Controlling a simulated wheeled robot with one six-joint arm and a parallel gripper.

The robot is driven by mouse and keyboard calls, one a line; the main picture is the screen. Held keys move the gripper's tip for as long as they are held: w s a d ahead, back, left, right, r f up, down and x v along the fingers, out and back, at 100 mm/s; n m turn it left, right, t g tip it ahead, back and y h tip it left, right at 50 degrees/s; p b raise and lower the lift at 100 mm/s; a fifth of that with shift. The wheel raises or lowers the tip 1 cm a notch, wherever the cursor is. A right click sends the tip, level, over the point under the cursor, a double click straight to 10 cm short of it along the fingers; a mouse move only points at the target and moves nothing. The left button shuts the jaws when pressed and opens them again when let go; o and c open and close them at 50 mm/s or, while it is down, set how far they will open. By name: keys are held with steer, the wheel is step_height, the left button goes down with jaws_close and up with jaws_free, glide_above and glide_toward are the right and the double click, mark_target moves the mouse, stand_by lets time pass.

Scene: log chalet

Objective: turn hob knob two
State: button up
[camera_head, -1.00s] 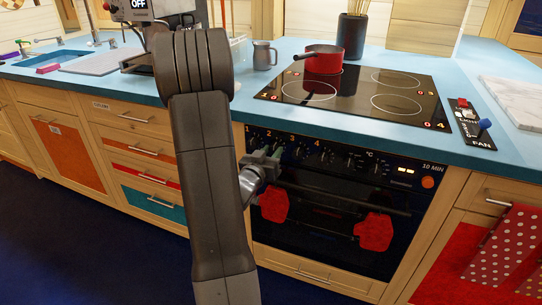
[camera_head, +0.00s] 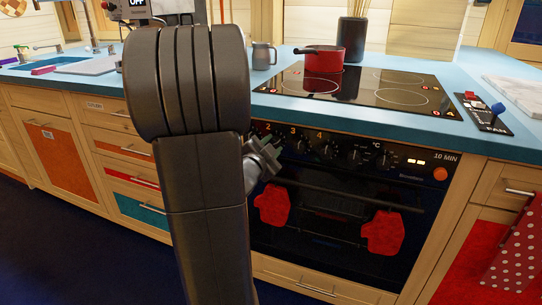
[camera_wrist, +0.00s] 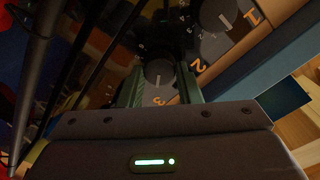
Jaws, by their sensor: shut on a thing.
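Hob knob two (camera_wrist: 160,74) is a dark round knob with a pale pointer line, beside the orange number 2 in the wrist view. My gripper (camera_wrist: 160,92) has one green-lined finger on each side of it and is shut on it. In the head view my gripper (camera_head: 268,158) is at the left part of the black oven panel, below the number 2. My arm hides the number 1 and its knob there. Knob one (camera_wrist: 222,16) shows in the wrist view next to the number 1, clear of the fingers.
More knobs (camera_head: 327,151) line the panel to the right. Red oven mitts (camera_head: 382,233) hang on the oven door below. A red pot (camera_head: 324,60) stands on the black hob (camera_head: 352,88) above. A grey mug (camera_head: 263,56) stands left of the hob.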

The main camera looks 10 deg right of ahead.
steer(key=m+b, duration=0.3)
steer(key=m, duration=0.1)
steer(key=shift+f, duration=0.2)
steer(key=shift+m+b, duration=0.8)
steer(key=shift+m, duration=0.1)
steer(key=shift+r, duration=0.1)
steer(key=o, duration=1)
steer(key=shift+s, duration=0.1)
steer(key=shift+p+v, duration=1.65)
steer(key=shift+v, duration=5.2)
